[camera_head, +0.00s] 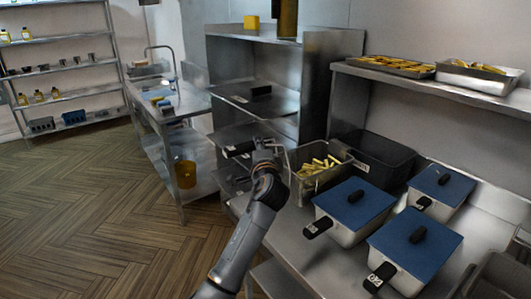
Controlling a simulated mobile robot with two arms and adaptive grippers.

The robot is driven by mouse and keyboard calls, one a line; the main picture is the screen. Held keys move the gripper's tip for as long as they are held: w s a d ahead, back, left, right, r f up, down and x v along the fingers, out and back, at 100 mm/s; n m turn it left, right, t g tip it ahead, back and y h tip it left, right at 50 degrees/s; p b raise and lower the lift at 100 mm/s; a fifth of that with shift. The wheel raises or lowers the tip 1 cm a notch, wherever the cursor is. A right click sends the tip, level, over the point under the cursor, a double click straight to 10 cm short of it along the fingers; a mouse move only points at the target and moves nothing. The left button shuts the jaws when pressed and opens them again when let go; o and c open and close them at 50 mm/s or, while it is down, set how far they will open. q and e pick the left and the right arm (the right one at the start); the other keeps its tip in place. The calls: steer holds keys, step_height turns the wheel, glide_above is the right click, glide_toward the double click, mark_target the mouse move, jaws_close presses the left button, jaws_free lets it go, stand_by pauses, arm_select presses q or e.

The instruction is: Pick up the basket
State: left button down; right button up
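A metal basket (318,181) holding yellow fries stands on the steel counter, left of a dark bin. A black bar (240,148) that looks like its handle sticks out to the left. My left arm comes up from the bottom, and its gripper (268,150) is at this bar, just left of the basket. The gripper overlaps the bar in the picture. It is too small to tell whether the fingers are shut on it. My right gripper is not clearly in view.
Several blue-lidded containers (353,203) with black handles stand right of the basket. An empty dark bin (380,158) is behind them. A shelf (430,84) with trays of fries hangs above. Open floor (100,220) lies to the left.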

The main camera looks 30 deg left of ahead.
arm_select(q)
steer(key=shift+r, duration=0.95)
steer(key=s+r+b, duration=0.2)
steer(key=s+r, duration=0.8)
steer(key=s, duration=0.4)
steer(key=shift+a+r, duration=0.3)
steer(key=shift+r, duration=0.15)
